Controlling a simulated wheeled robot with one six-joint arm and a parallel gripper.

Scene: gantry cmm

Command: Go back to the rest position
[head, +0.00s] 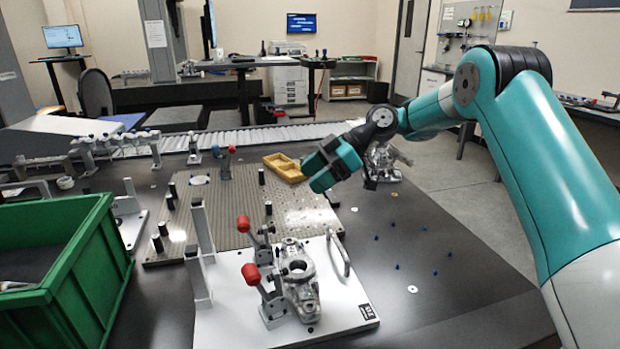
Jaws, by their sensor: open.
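My teal and dark gripper (335,166) hangs at the end of my arm, above the right side of the plate with holes. It is open and I see nothing held in it. A grey metal casting (386,158) stands on the table just behind and to the right of it, partly hidden by my wrist. Another metal casting (298,279) sits on the white fixture plate (345,312) at the front, beside two red-knobbed clamps (252,273). My gripper is well above and apart from it.
A green bin (62,265) stands at the left front. Dark upright pins rise from the grey hole plate (225,215). Small blue pegs (393,223) dot the dark table at right, which is otherwise mostly bare. A roller conveyor (250,136) runs behind.

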